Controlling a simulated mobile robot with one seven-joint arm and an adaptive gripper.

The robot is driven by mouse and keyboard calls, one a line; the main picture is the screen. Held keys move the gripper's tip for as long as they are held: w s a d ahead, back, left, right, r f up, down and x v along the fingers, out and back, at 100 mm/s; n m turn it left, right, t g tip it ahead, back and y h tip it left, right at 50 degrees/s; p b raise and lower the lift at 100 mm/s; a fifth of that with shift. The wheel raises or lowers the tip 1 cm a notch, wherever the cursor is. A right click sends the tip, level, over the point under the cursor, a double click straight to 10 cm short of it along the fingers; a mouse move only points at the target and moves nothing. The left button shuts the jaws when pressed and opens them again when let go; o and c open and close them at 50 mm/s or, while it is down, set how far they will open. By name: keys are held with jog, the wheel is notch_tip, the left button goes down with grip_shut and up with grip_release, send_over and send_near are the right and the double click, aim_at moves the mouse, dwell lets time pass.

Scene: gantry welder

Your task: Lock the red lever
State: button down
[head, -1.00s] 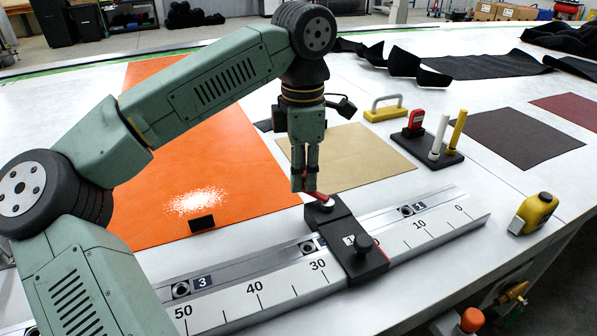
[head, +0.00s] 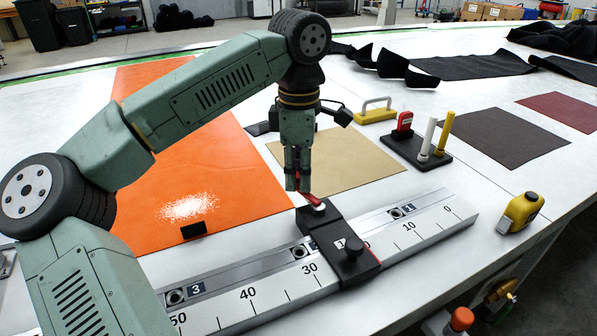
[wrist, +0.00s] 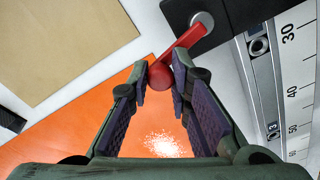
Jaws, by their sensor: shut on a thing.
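The red lever (head: 311,198) is a short bar with a round ball end, pivoted on a silver cap on the black slider (head: 322,228) that straddles the scale rail. My gripper (head: 297,184) points down at the lever's free end, beyond the slider's far-left end. In the wrist view the ball end of the lever (wrist: 185,45) sits between the fingertips of my gripper (wrist: 160,80), which are shut on it. The lever sticks out from the slider at an angle toward the orange sheet. The fingers partly hide the lever's end in the head view.
The rail (head: 250,292) carries a printed scale. A black knob (head: 353,247) stands on the slider's near end. An orange sheet (head: 200,170) and a tan sheet (head: 350,160) lie beyond. A black stand (head: 405,146) with posts and a yellow tape measure (head: 521,211) are to the right.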

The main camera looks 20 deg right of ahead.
jog(key=c, duration=1.5)
grip_release()
jog(key=shift+o, duration=0.2)
notch_tip(320, 180, up, 12)
